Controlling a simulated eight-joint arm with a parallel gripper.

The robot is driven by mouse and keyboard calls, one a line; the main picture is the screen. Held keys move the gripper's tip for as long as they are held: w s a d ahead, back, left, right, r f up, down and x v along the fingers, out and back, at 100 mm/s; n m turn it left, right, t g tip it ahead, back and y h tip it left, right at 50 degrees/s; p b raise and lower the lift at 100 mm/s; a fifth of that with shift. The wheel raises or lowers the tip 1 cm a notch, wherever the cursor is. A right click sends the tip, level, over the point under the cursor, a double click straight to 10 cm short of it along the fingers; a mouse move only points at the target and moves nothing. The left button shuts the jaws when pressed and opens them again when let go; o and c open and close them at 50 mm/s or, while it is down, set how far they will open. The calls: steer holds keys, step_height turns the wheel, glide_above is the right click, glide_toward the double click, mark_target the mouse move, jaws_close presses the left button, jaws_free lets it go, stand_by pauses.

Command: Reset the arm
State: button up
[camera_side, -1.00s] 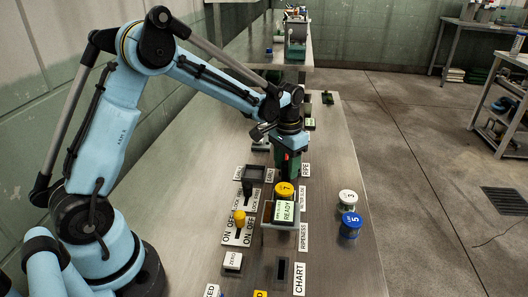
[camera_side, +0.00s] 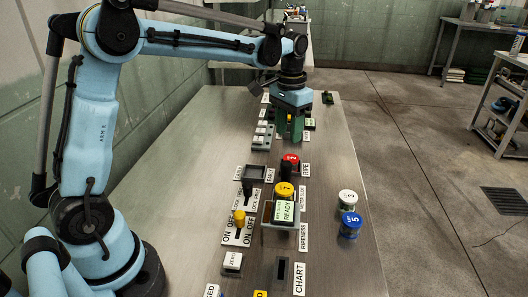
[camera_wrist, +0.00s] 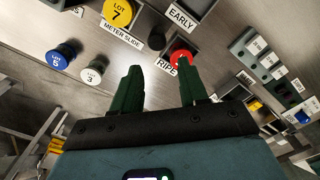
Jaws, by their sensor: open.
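My gripper (camera_side: 292,128) is raised above the bench beyond the red-capped jar, pointing down. In the wrist view my gripper (camera_wrist: 162,88) shows two green fingers spread apart with nothing between them. A jar with a red cap (camera_side: 291,160) stands by the RIPE label (camera_side: 306,170); its red cap (camera_wrist: 181,56) also shows just past the fingertips in the wrist view. The yellow-capped jar, lot 7 (camera_side: 284,189), sits at the meter by the READY display (camera_side: 285,212).
A white-capped jar (camera_side: 348,198) and a blue-capped jar (camera_side: 350,225) stand on the right of the steel bench (camera_side: 340,265). A yellow-knobbed ON/OFF lever (camera_side: 239,217) and a dark lever (camera_side: 247,187) stand left of the meter. A row of pale buttons (camera_side: 262,133) lies behind.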

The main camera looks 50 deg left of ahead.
steer(key=shift+r, duration=0.55)
steer(key=s+d+t, duration=0.2)
steer(key=s+t, duration=0.1)
steer(key=s, duration=0.5)
steer(key=s+d+f+t, duration=0.1)
steer(key=s+t, duration=0.3)
steer(key=s, duration=0.4)
steer(key=shift+d, duration=0.85)
